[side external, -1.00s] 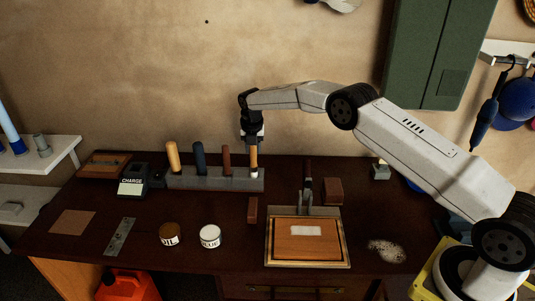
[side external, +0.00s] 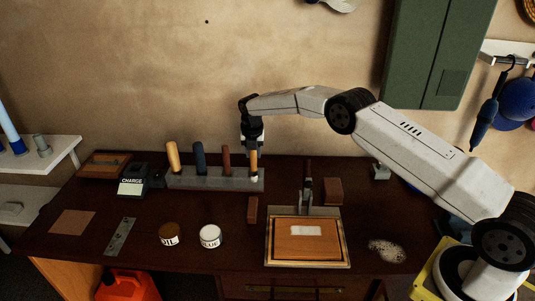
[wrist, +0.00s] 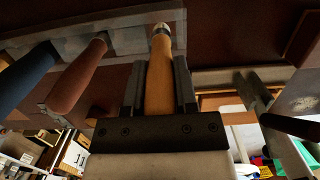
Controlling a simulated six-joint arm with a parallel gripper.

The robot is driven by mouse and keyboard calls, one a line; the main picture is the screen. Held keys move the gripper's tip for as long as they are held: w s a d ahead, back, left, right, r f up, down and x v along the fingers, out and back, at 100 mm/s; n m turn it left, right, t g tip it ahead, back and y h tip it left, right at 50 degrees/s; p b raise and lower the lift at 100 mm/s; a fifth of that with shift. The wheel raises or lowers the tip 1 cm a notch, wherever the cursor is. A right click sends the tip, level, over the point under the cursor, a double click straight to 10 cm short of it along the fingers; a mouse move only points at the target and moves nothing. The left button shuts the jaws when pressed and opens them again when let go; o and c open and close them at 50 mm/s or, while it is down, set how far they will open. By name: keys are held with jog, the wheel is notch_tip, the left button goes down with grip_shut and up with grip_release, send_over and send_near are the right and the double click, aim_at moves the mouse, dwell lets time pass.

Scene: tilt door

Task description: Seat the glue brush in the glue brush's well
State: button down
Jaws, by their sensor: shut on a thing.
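The glue brush, by its light wooden handle (side external: 254,162), stands upright at the right end of the grey rack (side external: 215,183). My gripper (side external: 254,149) is above it, pointing down. In the wrist view my gripper (wrist: 158,78) is shut on the handle (wrist: 159,85), with one finger on each side. A metal ferrule (wrist: 161,29) shows at the handle's far end, against the rack (wrist: 120,38). The brush's lower tip is hidden. I cannot tell how deep it sits in the well, whose opening is not visible.
Other handles stand left in the rack: red-brown (side external: 226,160), blue (side external: 199,160) and yellow-orange (side external: 173,157). A glue jar (side external: 210,236) and brown jar (side external: 169,234) stand in front. A framed wooden panel (side external: 306,240) lies right, with a small brown block (side external: 252,210) beside it.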

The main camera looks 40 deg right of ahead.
jog(key=shift+f, duration=0.75)
jog(key=shift+c, duration=1.6)
grip_release()
jog(key=shift+r, duration=0.15)
jog(key=shift+s+a+r, duration=0.1)
jog(key=shift+a+r, duration=0.05)
jog(key=shift+r, duration=1.1)
jog(key=shift+s+a+r, duration=0.1)
jog(key=shift+s+r, duration=0.05)
jog(key=shift+r, duration=1.1)
jog(key=shift+s+a+r, duration=0.1)
jog(key=shift+a+r, duration=0.05)
jog(key=shift+r, duration=1.1)
